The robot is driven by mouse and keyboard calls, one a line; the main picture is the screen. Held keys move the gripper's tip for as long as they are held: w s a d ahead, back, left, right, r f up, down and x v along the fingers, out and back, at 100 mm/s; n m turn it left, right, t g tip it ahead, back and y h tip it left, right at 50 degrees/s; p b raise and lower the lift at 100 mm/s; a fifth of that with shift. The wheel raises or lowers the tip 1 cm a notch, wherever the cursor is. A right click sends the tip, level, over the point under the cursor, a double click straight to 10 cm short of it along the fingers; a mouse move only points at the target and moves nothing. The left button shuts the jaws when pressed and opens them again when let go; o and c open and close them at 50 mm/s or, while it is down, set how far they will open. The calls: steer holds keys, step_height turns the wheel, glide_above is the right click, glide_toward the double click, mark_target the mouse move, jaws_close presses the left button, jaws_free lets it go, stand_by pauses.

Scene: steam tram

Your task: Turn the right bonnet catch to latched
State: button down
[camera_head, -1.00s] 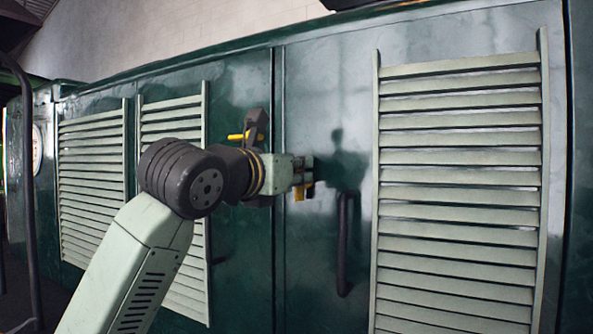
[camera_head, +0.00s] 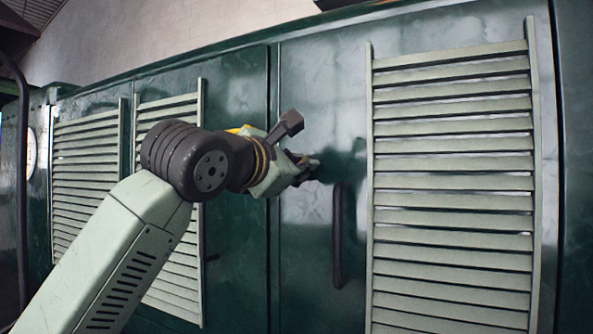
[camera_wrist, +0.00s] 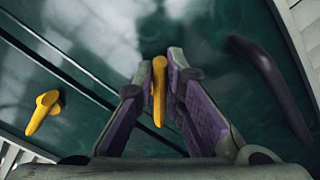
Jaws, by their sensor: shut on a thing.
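The right bonnet catch (camera_wrist: 159,90) is a small yellow lever on the dark green panel, right of the door seam. In the wrist view it sits between my fingertips, at an angle to the seam. My gripper (camera_head: 312,165) is shut on it; in the head view the gripper and wrist hide the catch. My gripper (camera_wrist: 160,82) also shows in the wrist view, its two purple-grey fingers either side of the lever. A second yellow catch (camera_wrist: 42,112) is left of the seam in the wrist view, apart from the gripper.
A black door handle (camera_head: 338,235) stands out just right of and below my gripper; it also shows in the wrist view (camera_wrist: 270,85). Pale louvred panels stand to the right (camera_head: 452,190) and left (camera_head: 85,180). The panel below my gripper is bare.

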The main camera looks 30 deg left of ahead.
steer(key=shift+d+f+m+b, duration=0.1)
steer(key=shift+f+m+b, duration=0.15)
steer(key=shift+m, duration=1.2)
steer(key=shift+d+f+m+b, duration=0.1)
steer(key=shift+f+m+b, duration=0.15)
steer(key=shift+m, duration=1.15)
steer(key=shift+d+f+m+b, duration=0.1)
steer(key=shift+f+m+b, duration=0.15)
steer(key=shift+m, duration=1.2)
steer(key=c, duration=1.7)
jaws_free()
steer(key=shift+o, duration=0.2)
steer(key=s, duration=1.2)
steer(key=shift+d, duration=0.35)
